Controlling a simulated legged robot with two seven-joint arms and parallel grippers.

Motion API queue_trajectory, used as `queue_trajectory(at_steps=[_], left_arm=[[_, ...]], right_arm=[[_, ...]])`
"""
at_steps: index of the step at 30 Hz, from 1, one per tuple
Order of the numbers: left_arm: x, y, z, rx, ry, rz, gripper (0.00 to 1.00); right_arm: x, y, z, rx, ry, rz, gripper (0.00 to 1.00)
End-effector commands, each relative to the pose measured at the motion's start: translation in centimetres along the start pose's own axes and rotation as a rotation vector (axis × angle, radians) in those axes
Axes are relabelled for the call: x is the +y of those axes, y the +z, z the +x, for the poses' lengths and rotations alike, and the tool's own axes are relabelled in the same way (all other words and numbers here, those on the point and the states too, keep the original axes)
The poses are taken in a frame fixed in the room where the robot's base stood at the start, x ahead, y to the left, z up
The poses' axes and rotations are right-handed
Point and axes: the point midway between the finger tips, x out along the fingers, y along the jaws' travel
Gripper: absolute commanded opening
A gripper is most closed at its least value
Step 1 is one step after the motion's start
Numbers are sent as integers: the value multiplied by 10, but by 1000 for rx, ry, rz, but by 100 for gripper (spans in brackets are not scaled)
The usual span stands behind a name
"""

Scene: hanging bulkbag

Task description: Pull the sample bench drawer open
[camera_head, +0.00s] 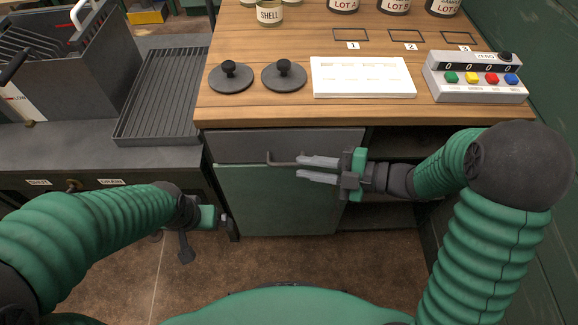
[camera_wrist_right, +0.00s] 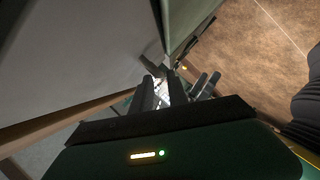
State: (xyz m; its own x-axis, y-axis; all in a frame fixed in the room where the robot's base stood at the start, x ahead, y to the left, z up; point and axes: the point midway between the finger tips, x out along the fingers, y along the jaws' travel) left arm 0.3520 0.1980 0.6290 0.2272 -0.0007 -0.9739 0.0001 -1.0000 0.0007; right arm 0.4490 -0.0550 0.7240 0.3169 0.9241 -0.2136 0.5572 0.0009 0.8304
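The sample bench (camera_head: 228,112) has a wooden top. Its grey drawer front (camera_head: 240,146) sits under the top's left part and looks flush with the bench. A grey bar handle (camera_head: 276,161) is on the drawer front. My right gripper (camera_head: 300,168) comes in from the right, its two grey fingers apart and pointing left at the handle's right end. Contact with the handle is unclear. In the right wrist view the fingers (camera_wrist_right: 155,92) show dark against the bench front. My left gripper (camera_head: 205,226) hangs low at left, away from the drawer; its finger gap is unclear.
A green door (camera_head: 275,200) is below the drawer, with open shelves (camera_head: 385,215) to its right. On top are two black-knobbed lids (camera_head: 231,78), a white sheet (camera_head: 362,77), a counter box (camera_head: 478,78) and jars (camera_head: 269,14). A grey side counter (camera_head: 90,150) stands left.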

Motion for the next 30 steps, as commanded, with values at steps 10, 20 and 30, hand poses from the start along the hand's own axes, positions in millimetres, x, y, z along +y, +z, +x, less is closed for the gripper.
queue_trajectory(at_steps=[10, 20, 30], left_arm=[[0, 3, 15, 0, 0, 0, 100], [0, 3, 14, 0, 0, 0, 100], [0, 3, 15, 0, 0, 0, 100]], right_arm=[[0, 0, 49, -1, 1, -1, 20], [1, 0, 49, -1, 1, 0, 7], [-1, 1, 49, -2, -1, 3, 0]])
